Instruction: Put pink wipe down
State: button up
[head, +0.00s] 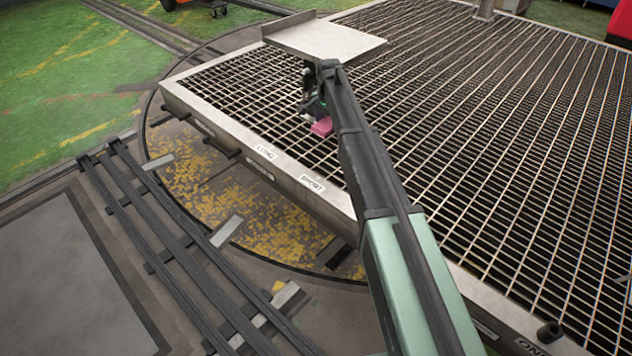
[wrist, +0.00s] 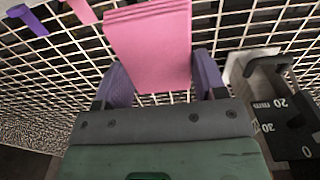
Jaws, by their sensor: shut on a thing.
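The pink wipe (wrist: 150,45) is a flat, folded-looking pink piece between the two purple fingers of my gripper (wrist: 162,78) in the wrist view. My gripper is shut on it, and the wipe reaches beyond the fingers. In the head view my gripper (head: 314,108) is over the metal grating near its left edge, just in front of the metal plate. The pink wipe (head: 321,127) shows there at its lower end, partly hidden by my arm. I cannot tell whether the wipe touches the grating.
The grating (head: 500,130) has a raised metal rim with labels "LONG" (head: 266,152) and "SHORT" (head: 312,184). A flat metal plate (head: 345,42) stands behind my gripper. A dark part with numbers (wrist: 285,120) is at right in the wrist view; purple (wrist: 28,20) and pink (wrist: 80,10) pieces are upper left.

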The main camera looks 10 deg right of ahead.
aim_at(328, 171)
jog(key=shift+d+f+b, duration=0.1)
jog(key=shift+f+b, duration=0.2)
jog(key=shift+b, duration=0.05)
notch_tip(328, 171, down, 20)
jog(key=b, duration=1.9)
jog(key=shift+b, duration=0.4)
jog(key=shift+r+p, duration=0.3)
jog(key=shift+r, duration=0.05)
jog(key=shift+f, duration=0.25)
jog(key=o, duration=0.8)
jog(key=shift+r, duration=0.1)
jog(key=shift+o, duration=0.2)
